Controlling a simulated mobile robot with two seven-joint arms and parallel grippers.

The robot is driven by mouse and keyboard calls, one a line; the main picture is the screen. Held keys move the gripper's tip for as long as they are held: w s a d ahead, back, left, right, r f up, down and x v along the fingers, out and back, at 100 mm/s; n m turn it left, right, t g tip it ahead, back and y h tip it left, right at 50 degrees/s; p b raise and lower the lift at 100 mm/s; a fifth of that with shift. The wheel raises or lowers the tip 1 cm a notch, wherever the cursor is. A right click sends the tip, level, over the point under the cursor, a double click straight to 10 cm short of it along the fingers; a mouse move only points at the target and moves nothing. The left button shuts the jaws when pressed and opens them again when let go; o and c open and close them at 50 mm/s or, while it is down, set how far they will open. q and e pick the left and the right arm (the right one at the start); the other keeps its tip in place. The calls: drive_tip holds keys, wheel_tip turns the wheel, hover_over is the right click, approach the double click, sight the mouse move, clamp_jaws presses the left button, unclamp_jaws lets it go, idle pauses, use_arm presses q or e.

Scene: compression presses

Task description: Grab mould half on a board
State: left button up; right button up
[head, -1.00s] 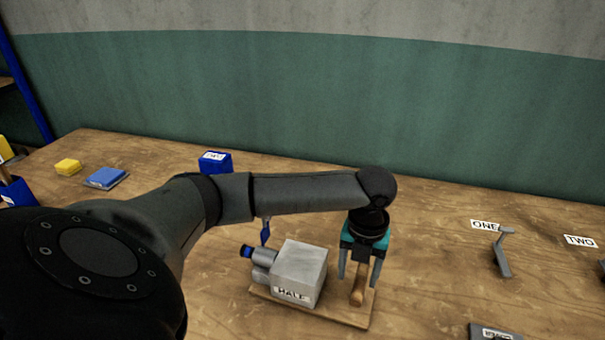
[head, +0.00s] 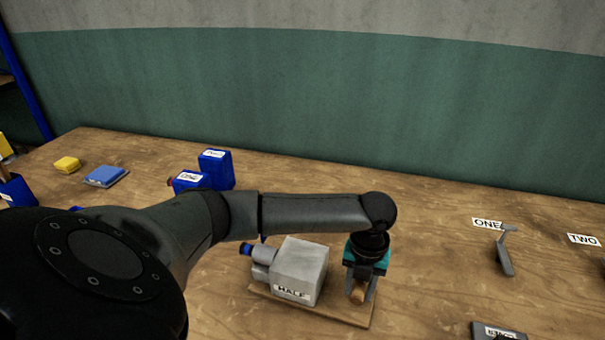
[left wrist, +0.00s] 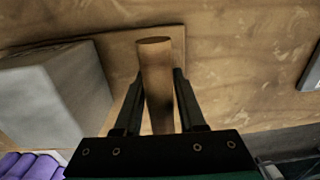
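The grey mould half (head: 299,268), a block labelled HALF with cylinders at its left side, sits on a wooden board (head: 335,315). An upright wooden handle (head: 357,293) stands at the board's right end. My left gripper (head: 360,286) comes down from above around this handle. In the left wrist view its fingers (left wrist: 158,80) lie close against both sides of the handle (left wrist: 157,85), and it looks shut on it. The grey block (left wrist: 50,100) is beside the left finger there. My right gripper is not in view.
Blue containers (head: 216,168) stand behind my left arm. A blue pad (head: 105,176) and a yellow block (head: 67,164) lie at the left. Labels ONE (head: 486,223) and TWO (head: 583,240) and a grey bracket (head: 505,250) are at the right. Table behind the gripper is clear.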

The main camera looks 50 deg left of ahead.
use_arm(q)
clamp_jaws()
drive_tip(key=shift+a+r, duration=0.1)
drive_tip(key=shift+r, duration=0.05)
idle(0.9)
